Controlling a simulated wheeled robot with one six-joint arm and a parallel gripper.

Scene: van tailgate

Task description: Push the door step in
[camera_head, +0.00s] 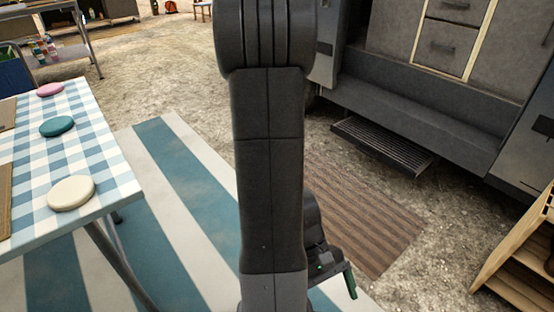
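The door step (384,146) is a dark, ribbed tread that sticks out from below the van's sill, right of centre. It stands out over the gravel, with a striped brown mat in front of it. My arm runs down the middle of the view. My gripper (335,270) shows at the bottom, partly behind my arm, with a green-tipped finger pointing down. It is apart from the step, nearer to me, over the mat's near end. Its finger gap is not clear, and I see nothing held.
The brown mat (360,215) lies on gravel before the step. A table with a checked cloth (95,150) stands at left on a striped rug (165,150). A wooden shelf (515,265) stands at lower right. The van's grey sill (410,115) is above the step.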

